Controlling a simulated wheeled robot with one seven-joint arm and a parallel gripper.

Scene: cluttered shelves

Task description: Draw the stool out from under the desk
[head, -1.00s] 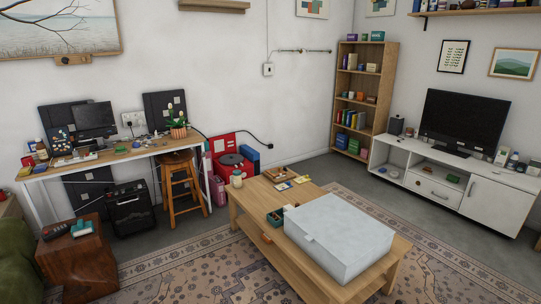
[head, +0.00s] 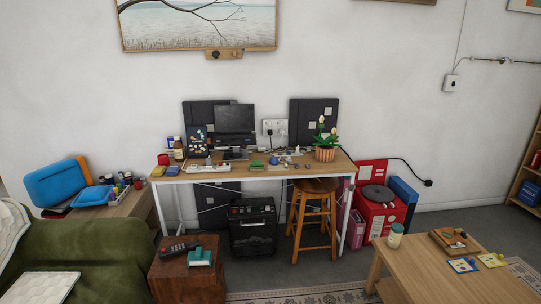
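The wooden stool (head: 315,216) stands upright on the floor at the right end of the desk. Its round brown seat (head: 316,186) is just below the desk's front edge, and its legs show in front of the desk's right leg. How far the seat reaches under the top is hard to tell. The desk (head: 230,172) has a light wooden top and white legs, and stands against the back wall. My gripper is not in view.
A black amplifier (head: 252,226) stands under the desk, left of the stool. A wooden block table (head: 187,270) and green sofa (head: 85,255) are at front left. The coffee table (head: 455,278) is at front right. Bare floor (head: 300,272) and rug (head: 310,295) lie before the stool.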

